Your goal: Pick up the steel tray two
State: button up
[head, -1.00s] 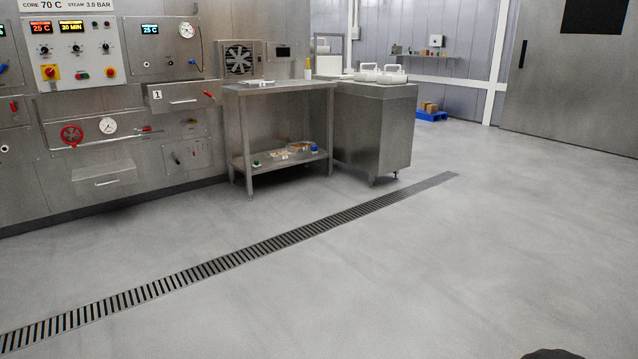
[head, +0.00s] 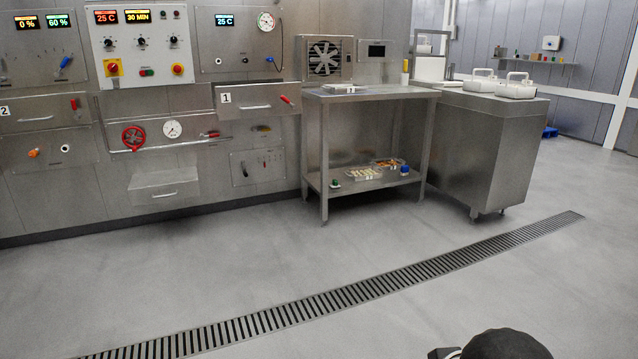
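A steel table (head: 378,94) with a lower shelf stands against the wall, right of the machine panels. On its lower shelf lie shallow steel trays: one (head: 366,174) at the front with pale food and a small label, and one (head: 388,163) behind it with orange-brown food. The labels are too small to read surely, so I cannot tell which tray is tray two. Another shallow tray (head: 344,89) with a small label lies on the table top. My gripper is not in view; only a dark rounded part of my own body shows at the bottom right.
A steel cabinet (head: 492,150) with white handled containers (head: 516,87) stands right of the table. Small green- and blue-capped items flank the shelf trays. A drawer marked 1 (head: 257,101) is left of the table. The floor, crossed by a drain grate (head: 370,287), is clear.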

aim_at(338, 89)
jog(key=i, duration=2.5)
